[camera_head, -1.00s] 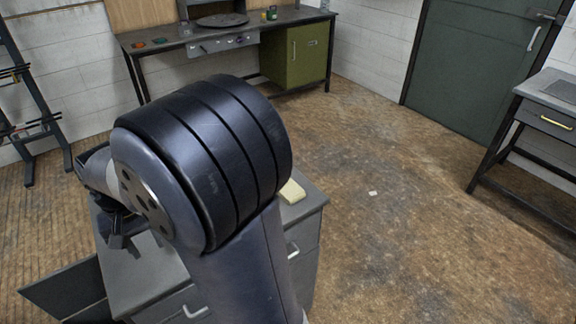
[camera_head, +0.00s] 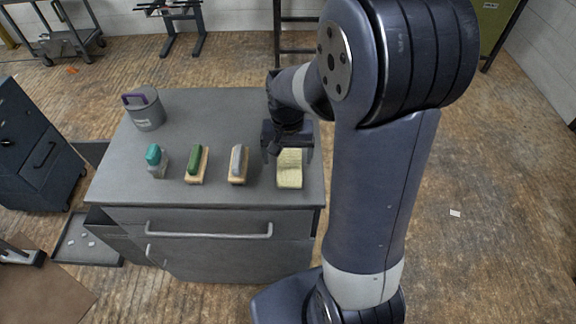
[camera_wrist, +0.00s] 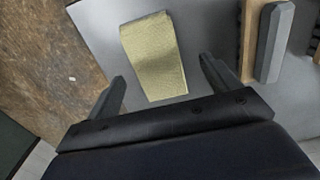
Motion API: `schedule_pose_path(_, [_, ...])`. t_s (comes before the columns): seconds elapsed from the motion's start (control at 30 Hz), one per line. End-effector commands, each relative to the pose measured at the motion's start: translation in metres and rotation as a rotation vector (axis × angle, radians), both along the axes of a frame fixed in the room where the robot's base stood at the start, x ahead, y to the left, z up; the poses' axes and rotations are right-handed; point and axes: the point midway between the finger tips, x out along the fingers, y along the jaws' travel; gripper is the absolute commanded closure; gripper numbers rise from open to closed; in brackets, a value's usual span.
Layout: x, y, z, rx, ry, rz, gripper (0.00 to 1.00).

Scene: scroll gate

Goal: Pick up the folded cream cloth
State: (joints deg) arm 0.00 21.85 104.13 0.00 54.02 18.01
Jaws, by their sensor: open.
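The folded cream cloth (camera_head: 289,170) lies flat near the right front part of the grey cabinet top. It also shows in the wrist view (camera_wrist: 154,56), ahead of and between the two spread fingers. My gripper (camera_head: 287,148) is open and empty, at the cloth's far edge in the head view. In the wrist view my gripper (camera_wrist: 162,82) has one finger on each side of the cloth's line, with no contact visible. The height of the fingers above the top cannot be told.
On the cabinet top (camera_head: 215,115), left of the cloth, stand a grey-handled brush (camera_head: 238,165), a green-handled brush (camera_head: 196,164), a teal-capped bottle (camera_head: 157,160) and a grey canister (camera_head: 145,108). The top behind the brushes is clear.

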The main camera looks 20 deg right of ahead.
Motion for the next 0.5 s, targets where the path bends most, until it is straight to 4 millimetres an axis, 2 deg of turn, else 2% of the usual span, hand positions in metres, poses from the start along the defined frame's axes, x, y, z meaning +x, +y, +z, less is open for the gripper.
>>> schedule_pose_path(0.2, [0.0,0.001,-0.03,0.0,0.004,0.0,0.16])
schedule_pose_path(0.5, [0.0,0.001,-0.036,0.0,0.0,0.0,0.16])
